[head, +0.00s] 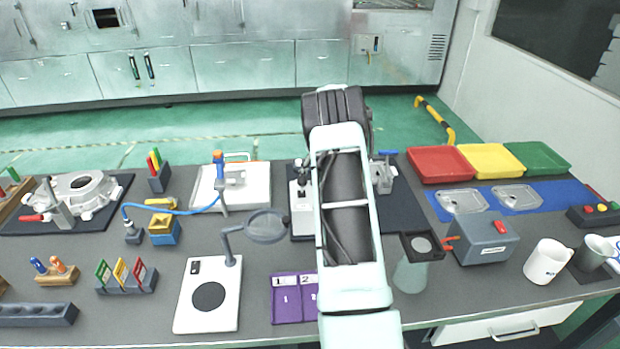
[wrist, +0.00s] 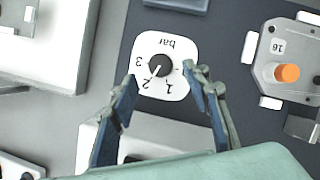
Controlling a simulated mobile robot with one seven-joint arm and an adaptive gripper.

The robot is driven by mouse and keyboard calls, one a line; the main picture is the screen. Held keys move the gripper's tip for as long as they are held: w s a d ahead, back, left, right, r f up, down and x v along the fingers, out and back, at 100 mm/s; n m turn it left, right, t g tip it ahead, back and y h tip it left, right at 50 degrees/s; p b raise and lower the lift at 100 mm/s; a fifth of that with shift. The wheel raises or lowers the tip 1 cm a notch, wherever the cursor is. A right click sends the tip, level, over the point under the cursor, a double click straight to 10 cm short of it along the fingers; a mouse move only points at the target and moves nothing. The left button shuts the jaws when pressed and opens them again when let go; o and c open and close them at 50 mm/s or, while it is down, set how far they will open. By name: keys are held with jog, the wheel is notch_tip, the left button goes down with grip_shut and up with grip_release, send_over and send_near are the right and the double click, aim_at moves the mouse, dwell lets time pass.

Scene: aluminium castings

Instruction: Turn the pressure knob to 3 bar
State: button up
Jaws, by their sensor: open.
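The pressure knob (wrist: 160,66) is a round black knob with a white pointer line, on a white dial plate (wrist: 178,46) marked "bar". In the wrist view the plate's figures appear turned over, with 3 at the left and 2 and 1 below. The pointer line slants to the lower left, towards the 2. My gripper (wrist: 161,76) is open, its two dark fingers apart below and to either side of the knob. I cannot tell whether it touches anything. In the head view my arm hides the knob and my gripper.
A grey casting with an orange cap (wrist: 287,73) sits right of the dial on the dark mat. In the head view, a magnifier (head: 266,227) stands left of my arm and a grey box (head: 481,238) right. Red (head: 440,164), yellow and green trays are at the back right.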

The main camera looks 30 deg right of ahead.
jog(key=shift+p+x, duration=0.3)
jog(key=shift+x, duration=2.25)
jog(key=c, duration=1.2)
jog(key=shift+o, duration=0.2)
